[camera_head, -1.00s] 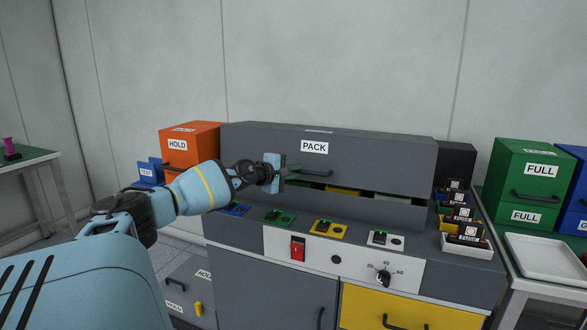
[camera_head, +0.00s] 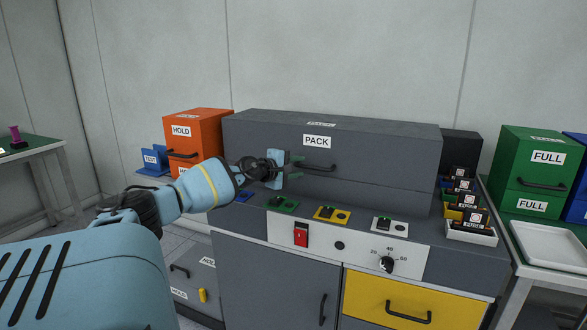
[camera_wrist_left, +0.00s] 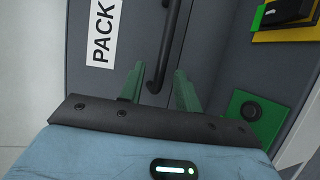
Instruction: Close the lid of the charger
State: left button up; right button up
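The charger is a grey cabinet whose long grey lid (camera_head: 375,160) carries a PACK label (camera_head: 317,141) and a dark bar handle (camera_head: 320,168). The lid is down, with no gap showing along its lower edge. My left gripper (camera_head: 297,165) is in front of the lid at the left end of the handle. In the left wrist view its two green fingers (camera_wrist_left: 158,92) are apart, and the end of the handle (camera_wrist_left: 168,45) lies between them in the picture. I cannot tell if they touch it. My right gripper is not in view.
A front ledge with coloured switch plates (camera_head: 330,214), a red switch (camera_head: 301,235) and a dial (camera_head: 387,265) lies below the lid. Fuse boxes (camera_head: 470,220) stand on the right. An orange HOLD box (camera_head: 200,125) is on the left, green FULL boxes (camera_head: 545,160) on the right.

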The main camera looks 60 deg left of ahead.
pick_arm(q)
jog(key=shift+s+d, duration=0.1)
jog(key=shift+s+d+p, duration=0.1)
jog(key=shift+s+p, duration=0.25)
jog(key=shift+p, duration=0.15)
jog(key=shift+p+v, duration=0.7)
jog(key=shift+v, duration=0.05)
jog(key=shift+p+v, duration=2.3)
jog(key=shift+v, duration=0.3)
jog(key=shift+r, duration=0.15)
